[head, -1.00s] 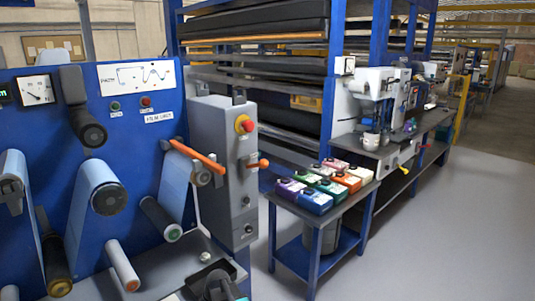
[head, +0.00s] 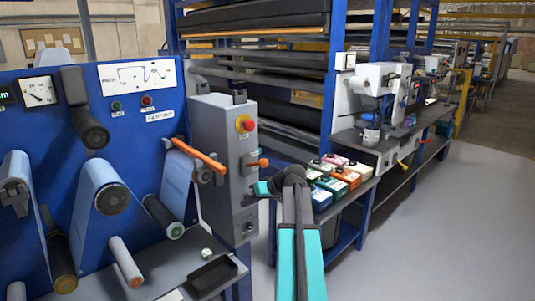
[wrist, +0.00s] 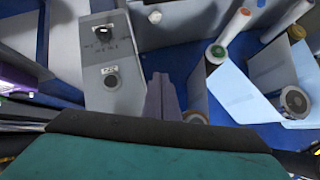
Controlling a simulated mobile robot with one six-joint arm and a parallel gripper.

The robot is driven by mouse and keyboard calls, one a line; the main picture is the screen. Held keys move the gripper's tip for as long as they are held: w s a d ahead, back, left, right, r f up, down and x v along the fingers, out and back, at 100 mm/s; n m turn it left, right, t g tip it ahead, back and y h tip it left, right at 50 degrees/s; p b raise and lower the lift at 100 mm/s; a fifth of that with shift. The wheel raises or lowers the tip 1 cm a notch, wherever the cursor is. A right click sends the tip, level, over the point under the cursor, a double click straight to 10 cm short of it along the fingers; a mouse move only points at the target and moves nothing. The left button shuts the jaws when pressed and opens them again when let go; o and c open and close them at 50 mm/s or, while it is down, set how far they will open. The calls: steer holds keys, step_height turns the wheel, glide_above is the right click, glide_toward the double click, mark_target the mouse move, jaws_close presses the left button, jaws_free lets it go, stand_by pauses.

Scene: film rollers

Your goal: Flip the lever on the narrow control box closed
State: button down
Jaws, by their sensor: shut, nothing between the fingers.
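The narrow control box (head: 222,150) is a tall grey cabinet at the right end of the blue machine panel. Its lever (head: 262,162) has an orange grip and sticks out to the right, below a red emergency button on yellow. My gripper (head: 258,188) is at the box's right side, just below the lever and apart from it; its fingertips are hard to make out there. In the wrist view my gripper (wrist: 162,97) shows as shut fingers, empty, beside the grey control box (wrist: 80,40) with its dark knobs. I cannot make out the lever in the wrist view.
A longer orange bar (head: 195,155) sits on the blue panel (head: 140,130), left of the box. Film rollers (head: 110,198) jut from the panel. A side table (head: 350,200) with several coloured cartridges stands to the right, partly behind my arm. Grey floor at right is clear.

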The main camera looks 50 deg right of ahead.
steer(key=s+d+r+t, duration=0.1)
steer(key=s+d+r, duration=0.2)
steer(key=r, duration=0.5)
steer(key=s+d+r+t+h+p, duration=0.1)
steer(key=s+d+r, duration=0.2)
steer(key=r, duration=0.5)
steer(key=s+d+r+t+h, duration=0.1)
steer(key=s+d+r, duration=0.2)
steer(key=d+r, duration=0.2)
step_height(320, 180, up, 4)
steer(key=shift+d+f+n, duration=0.15)
steer(key=shift+d+n, duration=0.05)
steer(key=shift+n, duration=0.2)
steer(key=p, duration=0.3)
glide_above(258, 163)
steer(key=s+d, duration=0.2)
steer(key=s, duration=0.2)
steer(key=f, duration=0.4)
steer(key=shift+w+f, duration=0.15)
steer(key=shift+w, duration=0.05)
steer(key=shift+s+a+f+p, duration=0.15)
steer(key=shift+f+p, duration=0.1)
steer(key=shift+f, duration=0.4)
steer(key=shift+s+a+f+p, duration=0.1)
steer(key=shift+s+f+p, duration=0.15)
steer(key=shift+f, duration=0.35)
steer(key=shift+s+a+f+p, duration=0.1)
steer(key=shift+f+p, duration=0.15)
steer(key=shift+f, duration=0.4)
